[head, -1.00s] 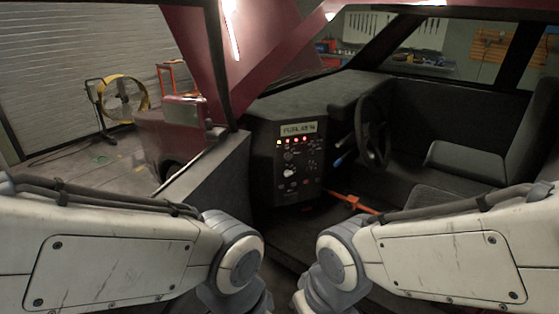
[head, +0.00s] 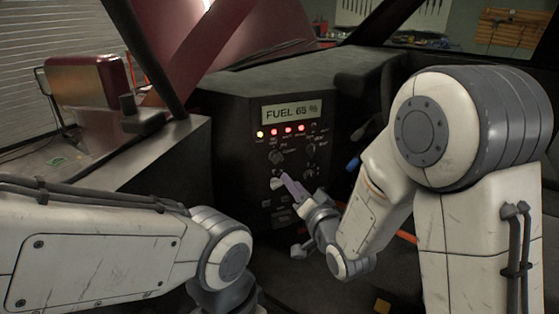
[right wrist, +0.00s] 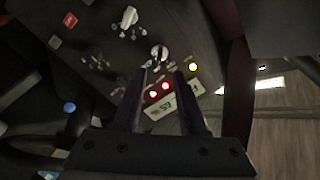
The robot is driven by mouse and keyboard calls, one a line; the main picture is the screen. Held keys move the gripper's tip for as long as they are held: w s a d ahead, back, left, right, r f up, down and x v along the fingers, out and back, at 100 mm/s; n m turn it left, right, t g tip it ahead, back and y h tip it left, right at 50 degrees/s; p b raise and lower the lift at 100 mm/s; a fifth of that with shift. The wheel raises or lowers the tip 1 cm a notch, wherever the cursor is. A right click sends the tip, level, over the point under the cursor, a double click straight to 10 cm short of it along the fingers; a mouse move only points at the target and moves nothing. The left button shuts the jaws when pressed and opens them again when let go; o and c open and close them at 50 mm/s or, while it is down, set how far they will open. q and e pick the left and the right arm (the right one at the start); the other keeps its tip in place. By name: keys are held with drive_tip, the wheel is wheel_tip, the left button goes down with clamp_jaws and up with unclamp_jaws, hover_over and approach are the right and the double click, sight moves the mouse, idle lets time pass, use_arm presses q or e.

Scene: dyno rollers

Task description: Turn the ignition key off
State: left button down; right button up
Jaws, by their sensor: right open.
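The black dash panel (head: 240,165) stands ahead with a lit "FUEL 65 %" display, one yellow light and several red lights. Below the lights sits a round silver switch (head: 276,157), perhaps the ignition key; its label is too small to read. In the right wrist view this switch (right wrist: 159,52) lies just beyond the fingertips, roughly between them. A pale knob (head: 276,183) sits lower, beside the fingers in the head view. My right gripper (head: 287,182) is open and empty in front of the panel, and its two fingers show in the right wrist view (right wrist: 162,70).
A second dial (head: 310,150) and small switches crowd the panel. A blue-tipped lever (head: 354,163) stands to its right. The dark door sill (head: 175,150) is at left. A red button (right wrist: 70,20) shows in the right wrist view.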

sight(280, 163)
drive_tip(key=x, duration=1.1)
drive_tip(key=shift+w+d+r, duration=0.2)
drive_tip(key=shift+w+r, duration=0.1)
clamp_jaws()
